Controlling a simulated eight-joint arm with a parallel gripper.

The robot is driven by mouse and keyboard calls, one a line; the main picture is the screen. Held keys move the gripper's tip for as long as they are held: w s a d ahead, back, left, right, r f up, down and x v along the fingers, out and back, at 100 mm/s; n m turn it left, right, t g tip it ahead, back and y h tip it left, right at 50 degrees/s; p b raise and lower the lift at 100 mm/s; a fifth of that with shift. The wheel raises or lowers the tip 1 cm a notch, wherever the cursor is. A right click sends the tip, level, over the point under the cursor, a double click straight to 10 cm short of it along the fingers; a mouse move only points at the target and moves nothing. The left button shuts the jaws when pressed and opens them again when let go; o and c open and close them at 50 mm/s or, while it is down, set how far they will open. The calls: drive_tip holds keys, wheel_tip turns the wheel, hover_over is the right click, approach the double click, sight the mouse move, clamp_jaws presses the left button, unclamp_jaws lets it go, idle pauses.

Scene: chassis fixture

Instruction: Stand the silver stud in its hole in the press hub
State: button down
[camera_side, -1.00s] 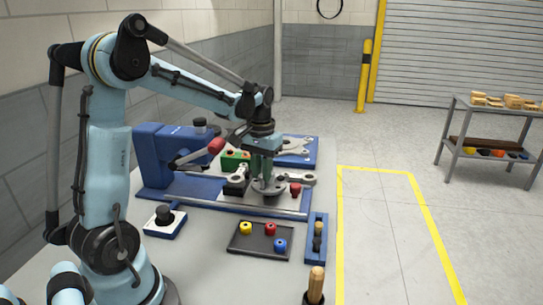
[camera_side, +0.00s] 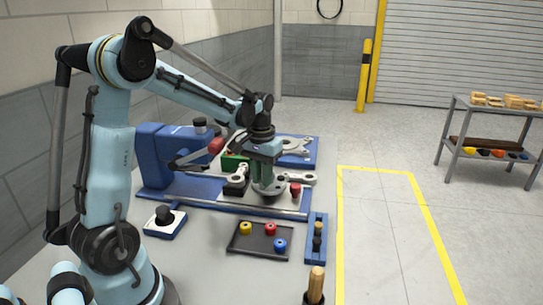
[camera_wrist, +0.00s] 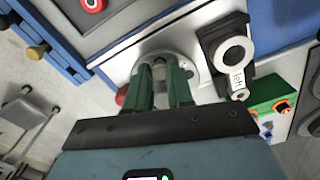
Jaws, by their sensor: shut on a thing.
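The press hub (camera_side: 277,191) is a round grey disc on the plate of the blue fixture. It also shows in the wrist view (camera_wrist: 188,62), under my fingertips. My gripper (camera_side: 264,183) points straight down over the hub, its green fingers close together. In the wrist view my gripper (camera_wrist: 160,68) is shut on a small silver piece (camera_wrist: 160,74), taken to be the silver stud, mostly hidden between the fingers. The stud's lower end and its hole are hidden, so I cannot tell whether the stud is in the hole.
A rod-shaped grey arm (camera_side: 300,179) and a red knob (camera_side: 295,189) sit close right of the hub. A labelled ring arm (camera_wrist: 232,52) lies beside it. The blue press (camera_side: 160,160) stands left. A dark tray (camera_side: 241,248) with coloured pieces and a blue rack (camera_side: 316,252) lie in front.

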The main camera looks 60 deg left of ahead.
drive_tip(key=shift+f, duration=0.4)
drive_tip(key=c, duration=1.3)
unclamp_jaws()
drive_tip(key=shift+r, duration=1.55)
drive_tip(key=shift+o, duration=0.3)
drive_tip(key=o, duration=0.5)
drive_tip(key=shift+r, duration=0.1)
